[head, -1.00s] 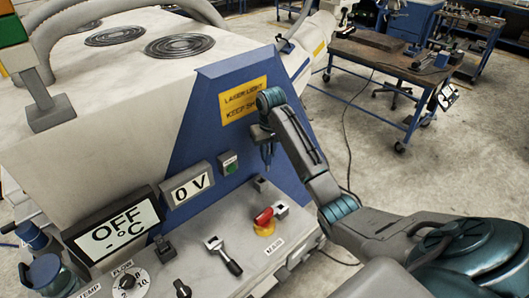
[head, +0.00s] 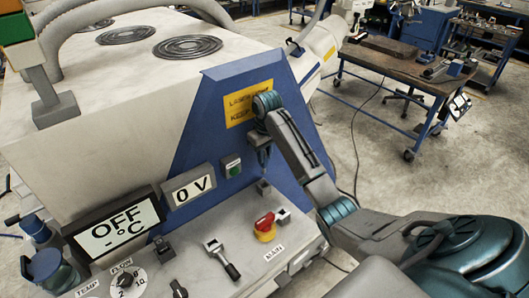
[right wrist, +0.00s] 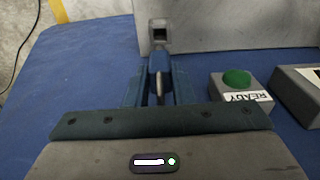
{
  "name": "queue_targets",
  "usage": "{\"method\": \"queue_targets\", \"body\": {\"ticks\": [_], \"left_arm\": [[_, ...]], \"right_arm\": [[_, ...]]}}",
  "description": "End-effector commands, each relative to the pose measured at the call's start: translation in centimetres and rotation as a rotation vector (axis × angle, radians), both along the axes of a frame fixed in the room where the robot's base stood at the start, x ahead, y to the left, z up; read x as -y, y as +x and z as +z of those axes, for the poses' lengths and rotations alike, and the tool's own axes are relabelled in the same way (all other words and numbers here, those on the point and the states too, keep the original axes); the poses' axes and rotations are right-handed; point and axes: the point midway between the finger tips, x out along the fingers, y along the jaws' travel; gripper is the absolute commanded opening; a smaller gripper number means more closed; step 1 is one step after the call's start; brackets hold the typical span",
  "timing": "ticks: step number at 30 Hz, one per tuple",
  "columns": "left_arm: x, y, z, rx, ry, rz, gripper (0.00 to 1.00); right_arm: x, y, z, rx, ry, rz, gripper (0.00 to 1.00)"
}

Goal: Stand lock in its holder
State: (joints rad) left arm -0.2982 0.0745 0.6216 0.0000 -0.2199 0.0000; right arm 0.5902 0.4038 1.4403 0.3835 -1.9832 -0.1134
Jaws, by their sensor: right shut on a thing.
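My right gripper (head: 263,160) is in front of the blue panel, pointing down. A small grey block with a square socket, which looks like the holder (head: 263,187), stands just below the fingertips at the panel's foot. In the right wrist view the holder (right wrist: 160,34) lies straight beyond the fingertips, its dark opening empty. I see a gap between fingertips and block. My left gripper is out of view.
A green READY button (right wrist: 236,80) is close beside the gripper. Display boxes (head: 188,189) stand to the left.

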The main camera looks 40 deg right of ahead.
Motion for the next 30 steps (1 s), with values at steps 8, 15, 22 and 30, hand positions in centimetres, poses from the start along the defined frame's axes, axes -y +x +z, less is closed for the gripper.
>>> {"method": "queue_targets", "body": {"ticks": [8,15,22,30], "left_arm": [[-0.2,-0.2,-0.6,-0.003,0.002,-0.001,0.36],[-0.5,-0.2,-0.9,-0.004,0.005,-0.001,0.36],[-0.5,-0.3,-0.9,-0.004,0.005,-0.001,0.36],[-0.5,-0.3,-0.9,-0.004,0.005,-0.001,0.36]], "right_arm": [[0.0,0.0,-2.7,0.0,0.001,0.0,0.0],[0.0,0.0,-4.4,0.001,0.001,0.0,0.0],[0.0,0.0,-4.7,0.001,0.0,0.0,0.0],[0.0,0.0,-4.6,0.001,0.0,0.0,0.0]]}}
